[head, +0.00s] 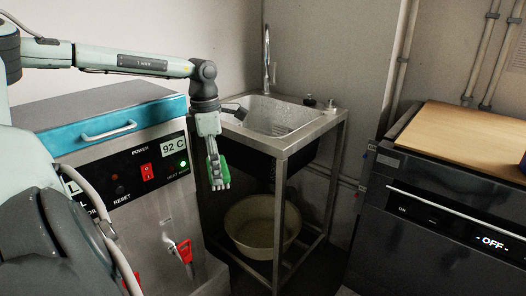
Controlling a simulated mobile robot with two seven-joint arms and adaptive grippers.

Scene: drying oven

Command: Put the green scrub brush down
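The gripper fingers hide part of the brush. The brush appears clear of the sink and the machine. My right gripper is not in view.
A metal sink (277,116) on a steel frame stands behind the gripper, with a tall tap. A beige basin (262,228) sits below it. The teal-lidded machine (100,117) is close on the left. A wooden board (465,135) tops the dark oven at right.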

